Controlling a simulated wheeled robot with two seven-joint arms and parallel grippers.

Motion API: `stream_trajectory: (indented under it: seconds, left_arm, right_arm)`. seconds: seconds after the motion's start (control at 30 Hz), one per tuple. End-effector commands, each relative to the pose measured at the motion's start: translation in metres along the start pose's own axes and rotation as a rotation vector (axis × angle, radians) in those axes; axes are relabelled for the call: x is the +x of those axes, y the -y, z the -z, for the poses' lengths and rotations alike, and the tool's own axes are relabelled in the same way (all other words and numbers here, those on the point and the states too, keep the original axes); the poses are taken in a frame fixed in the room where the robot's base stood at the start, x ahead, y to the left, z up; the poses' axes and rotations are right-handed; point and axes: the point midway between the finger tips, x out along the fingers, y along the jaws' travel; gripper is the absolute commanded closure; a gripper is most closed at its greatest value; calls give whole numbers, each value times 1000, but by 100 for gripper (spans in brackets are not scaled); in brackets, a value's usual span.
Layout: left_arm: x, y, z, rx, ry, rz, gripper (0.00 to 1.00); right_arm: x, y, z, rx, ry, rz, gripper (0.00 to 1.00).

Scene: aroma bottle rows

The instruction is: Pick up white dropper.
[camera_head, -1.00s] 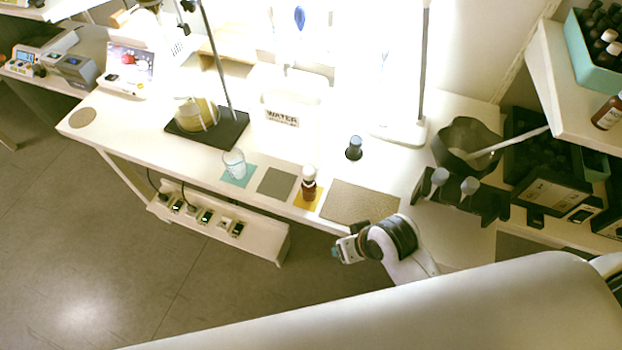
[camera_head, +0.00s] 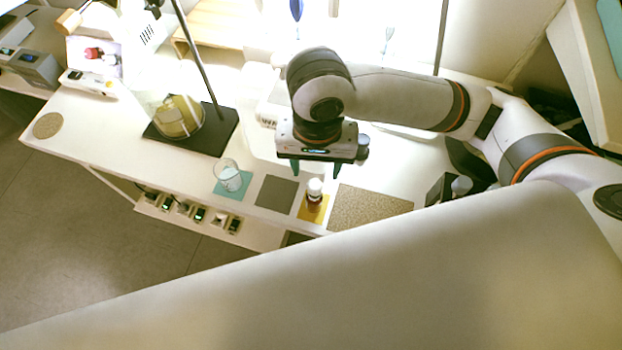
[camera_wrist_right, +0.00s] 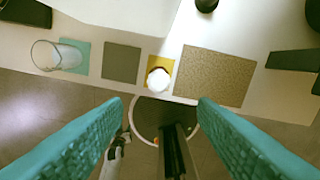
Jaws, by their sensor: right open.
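The white dropper (camera_head: 315,185) is the white cap on a small dark red-brown bottle (camera_head: 315,199) standing on a yellow mat (camera_head: 304,211). In the right wrist view the white top (camera_wrist_right: 158,80) is seen from above, ahead of and between the teal fingers. My right gripper (camera_head: 315,168) hangs above and behind the bottle in the head view, fingers down, open and empty. Its teal fingers (camera_wrist_right: 160,105) are wide apart and do not touch the bottle. My left gripper is not in view.
A glass beaker (camera_head: 229,176) stands on a teal mat, left of an empty grey mat (camera_head: 276,192). A brown textured mat (camera_head: 368,207) lies to the right. A round flask (camera_head: 180,117) sits on a black stand base. Dark holders (camera_head: 447,188) stand at right.

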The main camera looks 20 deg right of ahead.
Motion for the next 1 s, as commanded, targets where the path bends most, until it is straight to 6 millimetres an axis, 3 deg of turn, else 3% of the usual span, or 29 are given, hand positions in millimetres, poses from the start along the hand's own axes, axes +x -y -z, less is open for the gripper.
stream_trajectory:
  seconds: [0.3, 0.57, 0.8, 1.0]
  left_arm:
    - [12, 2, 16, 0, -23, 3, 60]
    - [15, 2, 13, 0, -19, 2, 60]
    - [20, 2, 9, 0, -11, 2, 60]
    - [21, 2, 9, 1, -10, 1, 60]
  right_arm:
    - [53, 1, 0, 4, -2, 4, 47]
    - [73, 0, -3, 4, -1, 3, 47]
    - [108, -1, -9, 3, -1, 3, 47]
    - [117, -2, -9, 2, -1, 1, 47]
